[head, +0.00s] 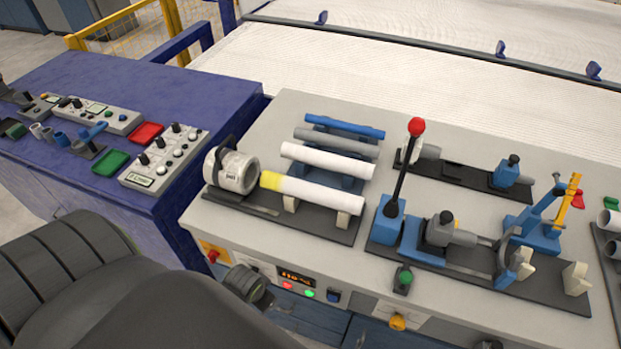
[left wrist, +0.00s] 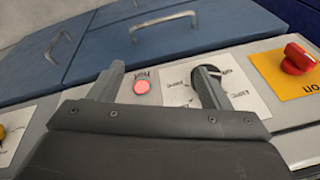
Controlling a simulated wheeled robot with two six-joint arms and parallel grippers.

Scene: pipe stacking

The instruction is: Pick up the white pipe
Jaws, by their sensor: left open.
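A plain white pipe (head: 327,160) lies across the blue rack on the bench, in the middle of the head view. In front of it a white pipe with a yellow end (head: 312,191) rests on small supports, its left end by a round grey-white clamp (head: 236,171). My left gripper (left wrist: 158,88) shows in the left wrist view, fingers apart and empty, facing the bench's front panel. In the head view my dark arm covers the lower left, and I cannot clearly make out the fingertips there. No pipe shows in the left wrist view. My right gripper is not in view.
A blue pipe (head: 344,126) and a grey pipe (head: 337,143) lie behind the white one. A red-topped lever (head: 404,175) and blue fixtures stand to the right. A red knob (left wrist: 297,59) and red light (left wrist: 142,87) are on the front panel. A blue control cabinet (head: 190,105) is at left.

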